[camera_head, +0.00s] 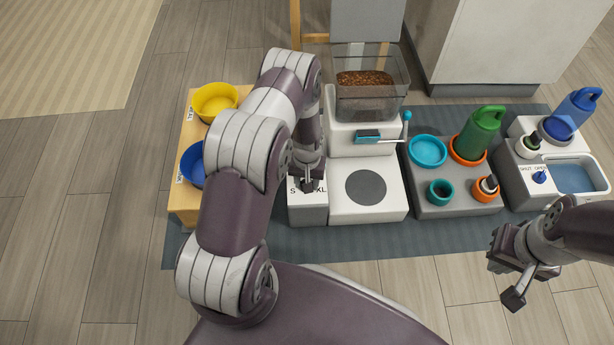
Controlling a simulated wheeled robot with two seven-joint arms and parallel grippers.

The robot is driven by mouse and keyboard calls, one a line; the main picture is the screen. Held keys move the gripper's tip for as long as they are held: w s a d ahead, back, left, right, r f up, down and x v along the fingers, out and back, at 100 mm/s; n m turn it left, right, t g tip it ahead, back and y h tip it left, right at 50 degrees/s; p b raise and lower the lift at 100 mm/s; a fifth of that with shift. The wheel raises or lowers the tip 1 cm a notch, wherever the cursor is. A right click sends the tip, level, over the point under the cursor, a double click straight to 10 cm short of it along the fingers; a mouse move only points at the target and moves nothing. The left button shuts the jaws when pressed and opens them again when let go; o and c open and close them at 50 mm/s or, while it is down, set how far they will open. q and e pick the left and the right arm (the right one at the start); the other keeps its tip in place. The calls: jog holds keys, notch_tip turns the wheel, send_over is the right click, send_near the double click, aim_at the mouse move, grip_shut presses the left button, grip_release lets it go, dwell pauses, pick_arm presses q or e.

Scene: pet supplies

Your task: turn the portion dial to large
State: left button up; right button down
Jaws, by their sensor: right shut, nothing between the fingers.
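The feeder (367,140) is a white machine with a clear hopper of brown kibble, standing on the mat. At its left is a low white box (308,215) with the letters S and XL on its top. The portion dial is hidden behind my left gripper (308,186), which points down over these letters. Whether its fingers touch or hold the dial cannot be told, and its opening does not show clearly. My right gripper (513,290) is shut and empty, over the floor at the lower right, away from the feeder.
A yellow bowl (215,100) and a blue bowl (191,165) stand on a wooden stand at the left, partly behind my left arm. A grey station (455,196) holds a green bottle (478,132). A blue lever (407,117) sticks out at the feeder's right.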

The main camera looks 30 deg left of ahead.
pick_arm(q)
jog(key=n+p, duration=0.3)
jog(key=n, duration=0.2)
jog(key=shift+r+n, duration=0.1)
jog(key=shift+n, duration=0.2)
jog(key=shift+n+p, duration=0.8)
jog(key=shift+n, duration=1.5)
jog(key=o, duration=1)
jog(key=shift+o, duration=0.2)
